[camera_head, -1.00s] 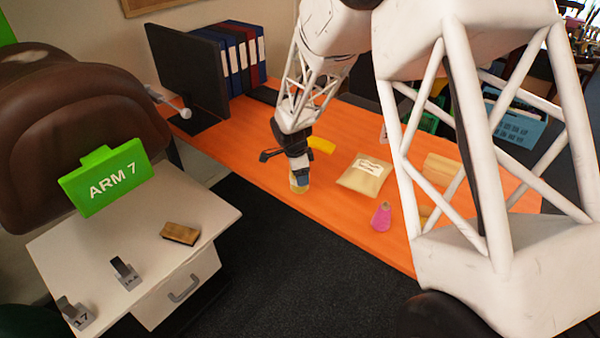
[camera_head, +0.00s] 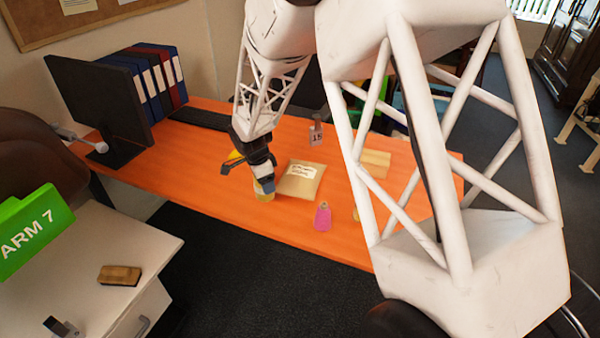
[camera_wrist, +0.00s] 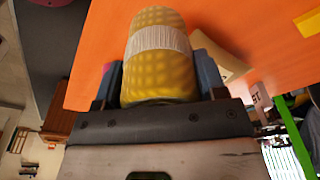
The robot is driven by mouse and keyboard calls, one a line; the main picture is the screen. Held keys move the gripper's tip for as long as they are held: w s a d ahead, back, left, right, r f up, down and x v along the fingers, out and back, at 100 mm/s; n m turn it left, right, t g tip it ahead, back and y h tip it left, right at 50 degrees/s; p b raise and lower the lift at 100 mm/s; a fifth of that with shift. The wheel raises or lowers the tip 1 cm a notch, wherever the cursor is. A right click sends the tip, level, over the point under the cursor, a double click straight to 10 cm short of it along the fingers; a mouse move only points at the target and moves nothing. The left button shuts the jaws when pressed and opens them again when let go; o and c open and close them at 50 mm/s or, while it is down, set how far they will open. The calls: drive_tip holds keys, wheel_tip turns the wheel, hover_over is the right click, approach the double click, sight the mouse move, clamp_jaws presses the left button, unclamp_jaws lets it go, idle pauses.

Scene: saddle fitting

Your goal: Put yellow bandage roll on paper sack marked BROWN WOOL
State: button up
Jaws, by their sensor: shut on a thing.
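My gripper (camera_head: 264,182) is shut on the yellow bandage roll (camera_head: 264,196), just left of the paper sack. In the wrist view the roll (camera_wrist: 160,75) is textured yellow with a pale band and sits between the two blue-grey fingers. The flat tan paper sack (camera_head: 302,190) lies on the orange desk with a white label; its lettering is too small to read. I cannot tell how far the roll is above the desk. A pale tan thing (camera_wrist: 228,66), probably the sack, shows partly hidden behind one finger in the wrist view.
A pink spool-like thing (camera_head: 322,217) stands in front of the sack. A yellow thing (camera_head: 233,158) lies behind my gripper. The monitor (camera_head: 100,100) and binders (camera_head: 150,85) are at the back left.

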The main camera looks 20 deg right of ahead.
drive_tip(key=s+d+r, duration=0.1)
drive_tip(key=s+d, duration=0.2)
drive_tip(key=d, duration=0.3)
drive_tip(key=s+d+r, duration=0.2)
drive_tip(key=s+d, duration=0.2)
drive_tip(key=d, duration=0.2)
drive_tip(key=shift+d+r+m, duration=0.3)
drive_tip(key=shift+d+m, duration=0.05)
drive_tip(key=shift+m, duration=0.05)
drive_tip(key=shift+w, duration=0.1)
hover_over(302, 171)
drive_tip(key=f, duration=0.2)
drive_tip(key=shift+r, duration=0.25)
drive_tip(key=shift+f, duration=0.1)
drive_tip(key=shift+f, duration=1.65)
drive_tip(key=shift+f, duration=0.15)
drive_tip(key=o, duration=0.9)
drive_tip(key=shift+o, duration=0.2)
